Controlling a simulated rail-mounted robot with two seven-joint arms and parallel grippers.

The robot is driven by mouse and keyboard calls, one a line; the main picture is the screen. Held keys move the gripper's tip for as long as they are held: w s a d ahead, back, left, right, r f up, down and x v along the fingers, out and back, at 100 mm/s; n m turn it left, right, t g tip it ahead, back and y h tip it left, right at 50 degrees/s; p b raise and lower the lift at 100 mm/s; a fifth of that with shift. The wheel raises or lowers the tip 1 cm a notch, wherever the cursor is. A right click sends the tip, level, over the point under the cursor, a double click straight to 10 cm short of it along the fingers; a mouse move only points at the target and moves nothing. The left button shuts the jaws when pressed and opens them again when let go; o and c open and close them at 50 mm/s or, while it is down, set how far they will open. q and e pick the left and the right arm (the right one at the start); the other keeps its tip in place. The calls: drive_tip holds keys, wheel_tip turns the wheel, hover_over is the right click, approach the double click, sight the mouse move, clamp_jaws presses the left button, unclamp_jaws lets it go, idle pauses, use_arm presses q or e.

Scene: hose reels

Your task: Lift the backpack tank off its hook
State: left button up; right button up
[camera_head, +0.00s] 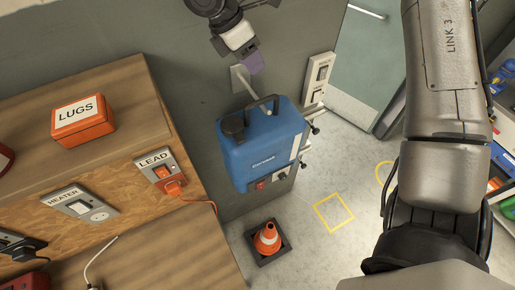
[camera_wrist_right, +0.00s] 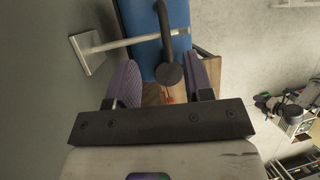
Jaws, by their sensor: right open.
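The blue backpack tank (camera_head: 262,145) hangs by the wall, with a black handle (camera_head: 262,102) on top and a black cap (camera_head: 231,124) at its left. The pale hook (camera_head: 247,88) sticks out of a wall plate and meets the handle. My right gripper (camera_head: 250,66) is just above the hook, apart from the tank. In the right wrist view the open purple fingers (camera_wrist_right: 163,82) stand apart with nothing held. Beyond them show the hook rod (camera_wrist_right: 120,43), the black handle (camera_wrist_right: 163,20) crossing it and the blue tank (camera_wrist_right: 142,18). My left gripper is in neither view.
A wooden bench (camera_head: 135,255) with an orange LUGS box (camera_head: 82,122) and socket panels stands at the left.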

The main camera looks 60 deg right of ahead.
sight(271, 96)
drive_tip(key=x, duration=0.6)
drive_tip(key=p+x, duration=0.1)
drive_tip(key=x, duration=0.6)
drive_tip(key=shift+s+a+f, duration=0.15)
drive_tip(key=shift+a, duration=0.05)
clamp_jaws()
idle(1.3)
